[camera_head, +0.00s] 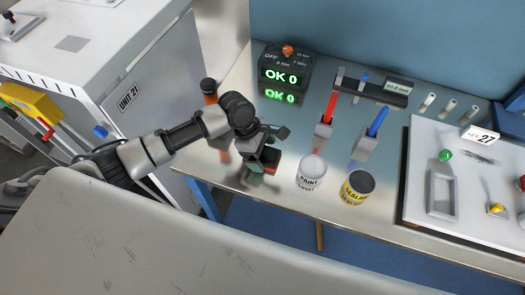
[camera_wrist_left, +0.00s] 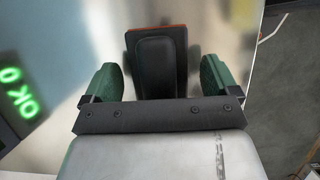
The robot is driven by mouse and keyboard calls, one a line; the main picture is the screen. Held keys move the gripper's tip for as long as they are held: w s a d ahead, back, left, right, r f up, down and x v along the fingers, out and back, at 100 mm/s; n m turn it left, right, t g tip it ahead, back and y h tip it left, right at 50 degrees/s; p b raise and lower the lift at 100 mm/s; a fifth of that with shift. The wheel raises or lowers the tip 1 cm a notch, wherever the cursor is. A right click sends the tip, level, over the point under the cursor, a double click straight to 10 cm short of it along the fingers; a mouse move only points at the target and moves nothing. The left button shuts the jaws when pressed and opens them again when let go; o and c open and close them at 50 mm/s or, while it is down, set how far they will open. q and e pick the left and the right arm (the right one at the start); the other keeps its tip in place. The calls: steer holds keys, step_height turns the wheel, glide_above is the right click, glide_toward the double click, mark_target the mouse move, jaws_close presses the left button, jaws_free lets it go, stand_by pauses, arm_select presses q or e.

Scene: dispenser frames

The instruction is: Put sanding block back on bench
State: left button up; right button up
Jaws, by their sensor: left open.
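The sanding block (camera_wrist_left: 157,62), dark with an orange-red edge, lies between the two green fingers of my left gripper (camera_wrist_left: 160,72) in the left wrist view. Gaps show between the block and both fingers, so the gripper is open around it, not closed on it. In the head view my left gripper (camera_head: 262,160) is low over the front left part of the metal bench (camera_head: 285,125). The block (camera_head: 271,157) shows partly there, at the gripper. Whether it touches the bench is hard to tell. My right gripper is not in view.
A white paint can (camera_head: 311,173) and a yellow sealer can (camera_head: 356,187) stand to the gripper's right. A dark-topped orange bottle (camera_head: 209,92) stands behind the arm. The torque tester (camera_head: 286,68) reads OK 0. Red (camera_head: 325,118) and blue (camera_head: 371,130) tools stand in holders.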

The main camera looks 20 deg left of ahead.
arm_select(q)
steer(key=v, duration=1.1)
steer(key=shift+r+b, duration=0.35)
steer(key=shift+b, duration=0.05)
steer(key=shift+a, duration=0.1)
